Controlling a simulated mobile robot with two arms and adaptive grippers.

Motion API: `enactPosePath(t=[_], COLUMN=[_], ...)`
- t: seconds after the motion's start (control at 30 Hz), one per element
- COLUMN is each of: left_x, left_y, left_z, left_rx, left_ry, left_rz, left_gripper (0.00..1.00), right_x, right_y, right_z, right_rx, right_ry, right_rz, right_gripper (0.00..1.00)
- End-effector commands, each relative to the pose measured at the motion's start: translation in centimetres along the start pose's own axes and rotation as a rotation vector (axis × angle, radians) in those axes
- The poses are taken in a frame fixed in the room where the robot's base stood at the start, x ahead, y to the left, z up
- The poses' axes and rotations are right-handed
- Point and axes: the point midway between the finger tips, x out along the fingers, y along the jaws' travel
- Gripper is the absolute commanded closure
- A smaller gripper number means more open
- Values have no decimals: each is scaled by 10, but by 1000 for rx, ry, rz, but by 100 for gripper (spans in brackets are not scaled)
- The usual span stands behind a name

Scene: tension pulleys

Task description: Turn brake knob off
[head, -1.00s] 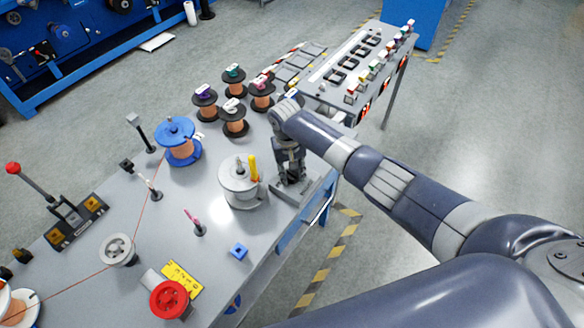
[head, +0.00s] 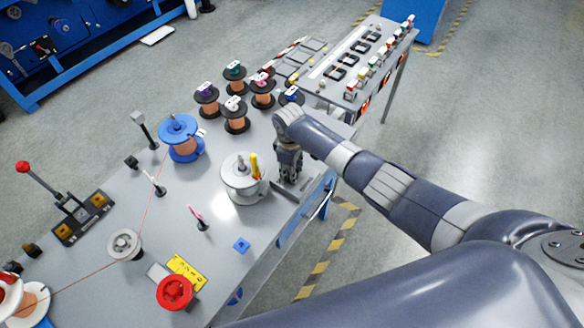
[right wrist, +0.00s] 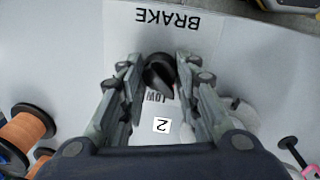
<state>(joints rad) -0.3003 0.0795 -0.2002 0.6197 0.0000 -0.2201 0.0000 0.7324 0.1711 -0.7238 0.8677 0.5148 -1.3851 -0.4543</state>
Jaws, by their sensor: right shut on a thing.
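The black brake knob (right wrist: 159,74) is in the upper middle of the right wrist view, on a light panel (right wrist: 222,45) printed BRAKE, which reads upside down. My right gripper (right wrist: 160,66) has its two fingers on either side of the knob and is shut on it. The word LOW and a white label with a 2 (right wrist: 162,125) are below the knob. In the head view my right gripper (head: 288,172) points down at the table's right edge and hides the knob. My left gripper is not in view.
A grey drum with a yellow part (head: 241,182) stands just left of my right gripper. Several copper wire spools (head: 236,118) stand behind it.

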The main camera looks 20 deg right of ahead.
Motion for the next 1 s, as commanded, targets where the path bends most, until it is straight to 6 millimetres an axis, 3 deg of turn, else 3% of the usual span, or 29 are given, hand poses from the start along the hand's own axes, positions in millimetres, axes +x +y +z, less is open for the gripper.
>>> enactPosePath(t=[0.4,1.0], left_x=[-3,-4], left_y=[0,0], left_z=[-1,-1], left_rx=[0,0], left_ry=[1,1], left_rz=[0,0], left_gripper=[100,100], right_x=[1,1], right_y=[-2,-2], right_z=[1,1], right_rx=[-224,-269], right_ry=[14,17], right_rz=[-3,-3], right_gripper=[94,94])
